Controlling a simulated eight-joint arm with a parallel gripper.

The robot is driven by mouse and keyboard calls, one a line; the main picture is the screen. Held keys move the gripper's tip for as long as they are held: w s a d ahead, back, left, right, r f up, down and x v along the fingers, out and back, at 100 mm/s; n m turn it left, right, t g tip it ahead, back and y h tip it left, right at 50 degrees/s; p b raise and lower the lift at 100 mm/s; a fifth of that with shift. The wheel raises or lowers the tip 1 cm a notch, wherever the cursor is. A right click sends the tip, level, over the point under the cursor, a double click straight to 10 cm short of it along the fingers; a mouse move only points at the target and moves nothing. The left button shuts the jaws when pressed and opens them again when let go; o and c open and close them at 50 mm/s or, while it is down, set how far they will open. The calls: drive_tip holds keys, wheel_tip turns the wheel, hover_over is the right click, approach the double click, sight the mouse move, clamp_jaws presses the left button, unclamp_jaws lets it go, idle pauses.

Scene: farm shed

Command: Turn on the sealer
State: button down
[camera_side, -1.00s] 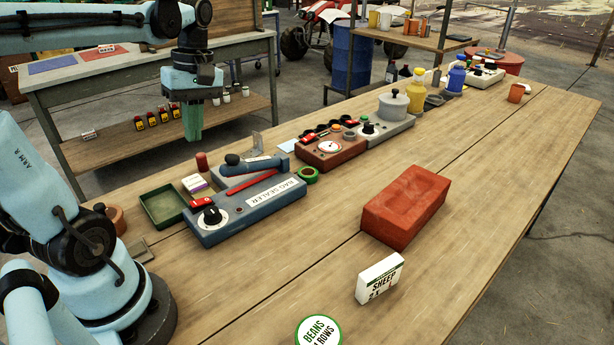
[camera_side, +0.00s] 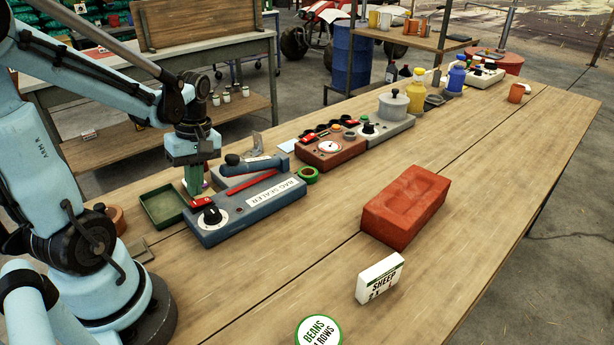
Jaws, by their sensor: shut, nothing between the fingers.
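The bag sealer (camera_side: 240,215) is a blue-grey box on the wooden bench, with a white "BAG SEALER" label, a black knob (camera_side: 211,215) at its left end and a long red strip. A small red switch (camera_side: 202,203) sits behind the knob. A lever arm with a blue handle lies along the sealer's back. My gripper (camera_side: 194,190) points down with its green fingers shut and empty. In this view its tips are at the back edge of the red switch; I cannot tell whether they touch it.
A green tray (camera_side: 163,208) stands just left of the sealer. A green tape ring (camera_side: 309,175) and a red device (camera_side: 330,150) are to its right. A red brick (camera_side: 405,205) and a "SHEEP" box (camera_side: 380,278) lie toward the front. The bench in front of the sealer is clear.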

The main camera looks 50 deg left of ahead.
sight(212, 200)
drive_tip(key=shift+s+f, duration=0.15)
drive_tip(key=shift+f, duration=0.7)
drive_tip(key=shift+s+f+t, duration=0.3)
drive_tip(key=shift+t, duration=0.2)
drive_tip(key=shift+w, duration=0.2)
drive_tip(key=shift+w, duration=0.85)
drive_tip(key=shift+r, duration=0.1)
wheel_tip(212, 200, up, 14)
drive_tip(key=w, duration=0.1)
drive_tip(key=shift+w, duration=0.25)
